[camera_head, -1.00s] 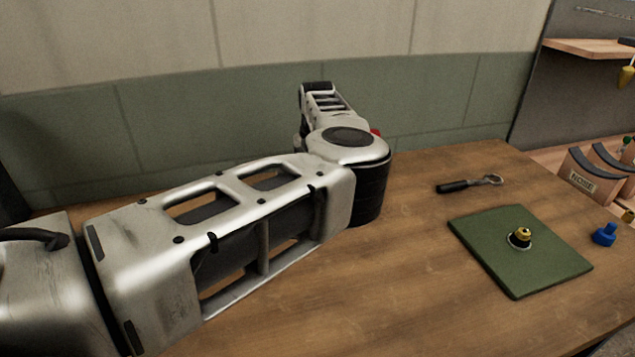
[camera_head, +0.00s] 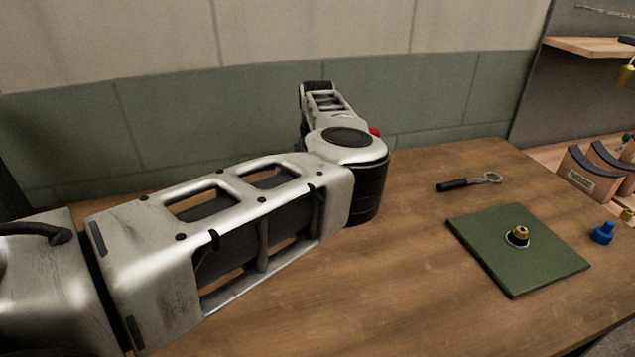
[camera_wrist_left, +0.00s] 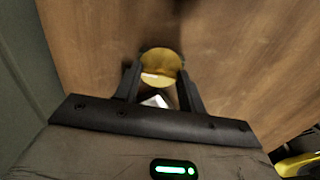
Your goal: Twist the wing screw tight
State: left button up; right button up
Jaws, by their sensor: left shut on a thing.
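A yellow round piece (camera_wrist_left: 160,66) shows between the fingers of my left gripper (camera_wrist_left: 158,76) in the left wrist view. The gripper is shut on it, with a finger against each side. I cannot tell for sure whether this piece is the wing screw. A small bright metal part (camera_wrist_left: 156,101) shows just below it, between the fingers. In the head view my left arm reaches across the table and its own links hide the gripper and the held piece. My right gripper is in neither view.
A green mat (camera_head: 485,249) lies on the wooden table (camera_head: 400,290) with a brass-and-black fitting (camera_head: 519,235) on it. Behind it lies a black-handled tool (camera_head: 468,183). A blue part (camera_head: 602,233) sits right of the mat. A wooden rack (camera_head: 592,179) stands at the far right.

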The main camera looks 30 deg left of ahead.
pick_arm(q)
jog(key=shift+w+r, duration=0.15)
jog(key=o, duration=1)
notch_tip(320, 180, up, 16)
jog(key=shift+f+b, duration=0.1)
jog(key=shift+b, duration=0.8)
